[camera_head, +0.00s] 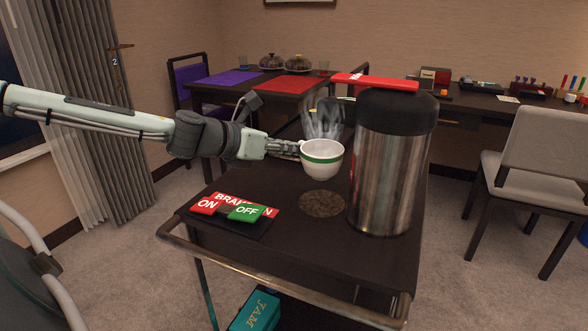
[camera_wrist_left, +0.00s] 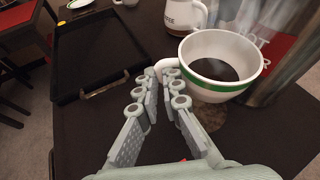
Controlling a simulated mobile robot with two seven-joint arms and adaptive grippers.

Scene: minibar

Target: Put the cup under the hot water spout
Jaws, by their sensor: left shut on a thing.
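The white cup with a green band (camera_head: 322,160) is held in the air above the cart, left of the steel hot water dispenser (camera_head: 382,170). In the left wrist view the cup (camera_wrist_left: 222,92) is upright, with dark liquid inside. My left gripper (camera_head: 292,149) is shut at the cup's handle side; its fingers (camera_wrist_left: 167,88) meet the handle in the wrist view. Steam rises above the cup. A round brown coaster (camera_head: 322,204) lies below the cup on the cart, beside the dispenser's base. The dispenser has a black top and a red lever (camera_head: 375,82). I cannot make out the spout. My right gripper is not in view.
The dark cart (camera_head: 285,243) carries red and green ON/OFF signs (camera_head: 233,207) at front left. The wrist view shows a black tray (camera_wrist_left: 97,62) and a COFFEE-labelled container (camera_wrist_left: 187,22). A beige chair (camera_head: 540,160) stands right; a set table (camera_head: 255,86) stands behind.

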